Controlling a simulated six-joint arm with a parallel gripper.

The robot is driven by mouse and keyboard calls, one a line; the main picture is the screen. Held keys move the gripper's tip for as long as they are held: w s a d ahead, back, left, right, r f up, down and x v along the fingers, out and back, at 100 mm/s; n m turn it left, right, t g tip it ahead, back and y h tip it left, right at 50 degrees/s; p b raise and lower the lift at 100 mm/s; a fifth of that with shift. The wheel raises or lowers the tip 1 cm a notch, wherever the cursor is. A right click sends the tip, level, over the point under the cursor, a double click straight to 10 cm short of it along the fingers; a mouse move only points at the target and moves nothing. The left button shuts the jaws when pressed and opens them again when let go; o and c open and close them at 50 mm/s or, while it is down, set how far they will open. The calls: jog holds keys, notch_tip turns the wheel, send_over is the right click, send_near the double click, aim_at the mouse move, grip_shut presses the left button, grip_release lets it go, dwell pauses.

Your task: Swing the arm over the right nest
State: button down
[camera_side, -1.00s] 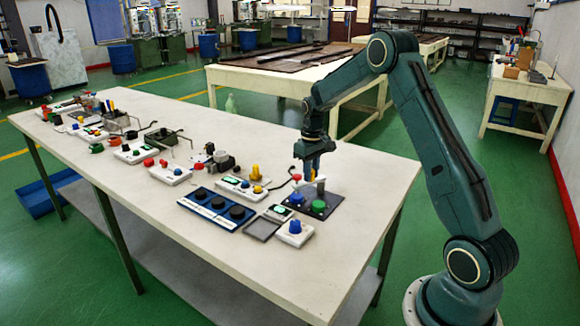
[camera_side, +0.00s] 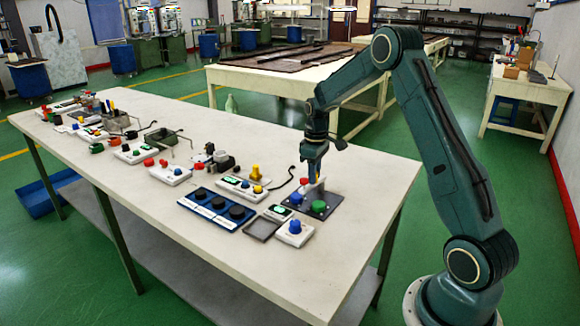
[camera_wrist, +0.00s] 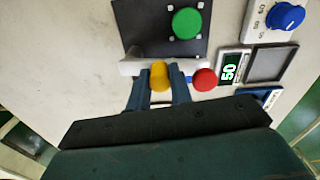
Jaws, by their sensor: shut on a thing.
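The dark blue block (camera_side: 190,207) with three round black nests lies left of my gripper in the side view. Its right nest (camera_side: 238,214) is the one nearest the front; no object shows in it. My gripper (camera_side: 312,176) points down at the back right, over the dark plate, well away from that nest. I cannot tell whether the piece is clear of the plate. Only a blue corner (camera_wrist: 262,97) shows at lower right there.
A red ball (camera_wrist: 204,79) is close beside my fingers. A grey tray (camera_side: 262,229), display unit (camera_side: 277,212) and blue-knobbed box (camera_side: 294,233) stand between plate and front edge.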

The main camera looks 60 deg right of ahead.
jog(key=n, duration=0.2)
jog(key=s+n, duration=0.1)
jog(key=n, duration=0.1)
jog(key=s+n, duration=0.1)
jog(key=n, duration=0.1)
jog(key=shift+d, duration=0.2)
dwell(0.4)
jog(key=c, duration=1.5)
grip_release()
jog(key=shift+c, duration=0.2)
notch_tip(320, 180, up, 14)
